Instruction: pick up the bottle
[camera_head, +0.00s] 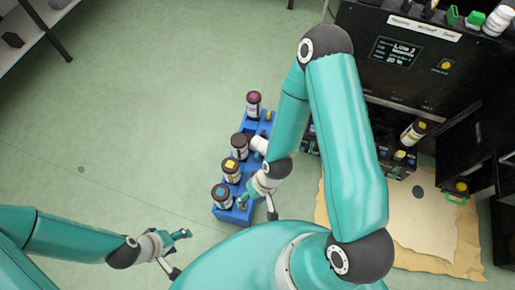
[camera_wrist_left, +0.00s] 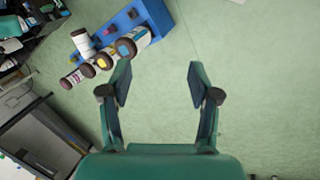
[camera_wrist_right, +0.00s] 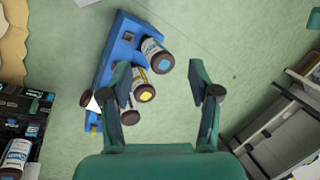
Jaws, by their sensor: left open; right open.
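A blue rack (camera_head: 232,211) stands on the green floor and holds several dark-capped bottles in a row. Their caps carry a blue mark on the nearest bottle (camera_head: 222,196), yellow on another bottle (camera_head: 231,171), and magenta on the far bottle (camera_head: 254,103). A plain dark-capped bottle (camera_head: 239,144) stands between. My right gripper (camera_head: 257,207) is open and empty by the rack's near right side; in the right wrist view the blue-marked bottle (camera_wrist_right: 155,56) lies beyond its fingers. My left gripper (camera_head: 180,253) is open and empty, left of and nearer than the rack.
A white bottle (camera_head: 259,144) leans out at the rack's right side. Tan paper (camera_head: 440,240) covers the floor at right. The floor left of the rack is clear.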

